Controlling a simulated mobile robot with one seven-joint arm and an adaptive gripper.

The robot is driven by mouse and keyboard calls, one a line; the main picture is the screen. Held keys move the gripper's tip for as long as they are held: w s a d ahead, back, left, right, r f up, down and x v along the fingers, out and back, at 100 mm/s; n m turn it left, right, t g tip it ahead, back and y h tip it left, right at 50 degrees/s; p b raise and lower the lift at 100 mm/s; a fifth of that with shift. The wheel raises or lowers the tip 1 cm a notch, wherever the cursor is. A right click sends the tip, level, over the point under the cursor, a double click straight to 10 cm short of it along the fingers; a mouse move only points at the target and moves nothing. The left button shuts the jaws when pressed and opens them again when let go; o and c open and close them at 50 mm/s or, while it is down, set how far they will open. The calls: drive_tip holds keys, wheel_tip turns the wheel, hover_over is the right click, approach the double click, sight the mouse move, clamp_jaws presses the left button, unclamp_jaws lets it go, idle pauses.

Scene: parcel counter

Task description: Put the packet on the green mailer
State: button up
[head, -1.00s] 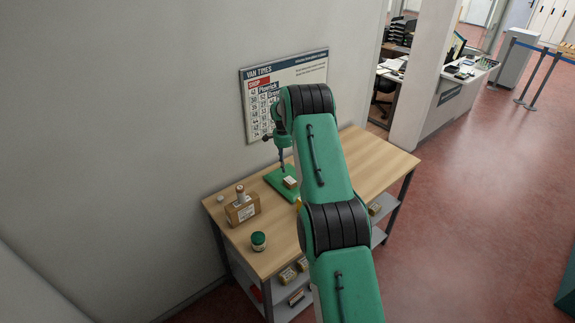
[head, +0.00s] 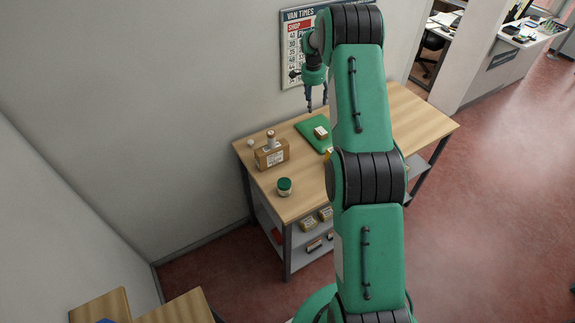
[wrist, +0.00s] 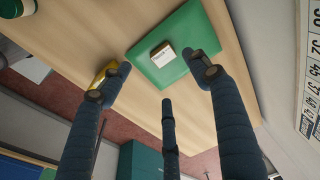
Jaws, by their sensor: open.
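The green mailer (head: 308,127) lies flat on the wooden counter and also shows in the wrist view (wrist: 203,25). A small white and tan packet (head: 321,133) rests on top of the mailer, inside its edges; the wrist view shows it (wrist: 163,52) near the mailer's lower middle. My gripper (head: 317,106) hangs above the mailer, fingers pointing down, apart from the packet. In the wrist view its fingers (wrist: 163,78) are spread wide with nothing between them. My arm hides the mailer's right part in the head view.
A yellow item (wrist: 104,73) lies beside the mailer. A brown box (head: 271,155) with a small bottle (head: 271,138) and a green-lidded jar (head: 284,187) stand on the counter's left part. A wall (head: 200,80) with a timetable (head: 297,50) rises behind. The counter's right end is clear.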

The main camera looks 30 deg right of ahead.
drive_tip(key=s+a+r+n+t, duration=0.1)
drive_tip(key=s+a+r+n, duration=0.3)
drive_tip(key=a+r, duration=0.75)
drive_tip(key=s+a+r+n+t, duration=0.1)
drive_tip(key=s+a+r+n, duration=0.1)
drive_tip(key=s+a+r, duration=0.9)
drive_tip(key=s+a+r+n+t, duration=0.1)
drive_tip(key=s+a+r+n, duration=0.3)
drive_tip(key=s+a+r, duration=0.7)
drive_tip(key=s+a+n+t, duration=0.1)
drive_tip(key=s+a+n, duration=0.2)
drive_tip(key=s, duration=0.9)
drive_tip(key=s+a+f+n+t+y, duration=0.1)
drive_tip(key=s+a+n, duration=0.3)
drive_tip(key=s+a, duration=0.4)
drive_tip(key=s, duration=0.5)
drive_tip(key=shift+a, duration=0.3)
drive_tip(key=shift+s+f, duration=0.1)
drive_tip(key=shift+f, duration=0.05)
wheel_tip(320, 180, down, 16)
drive_tip(key=b, duration=1.6)
drive_tip(key=shift+f, duration=0.2)
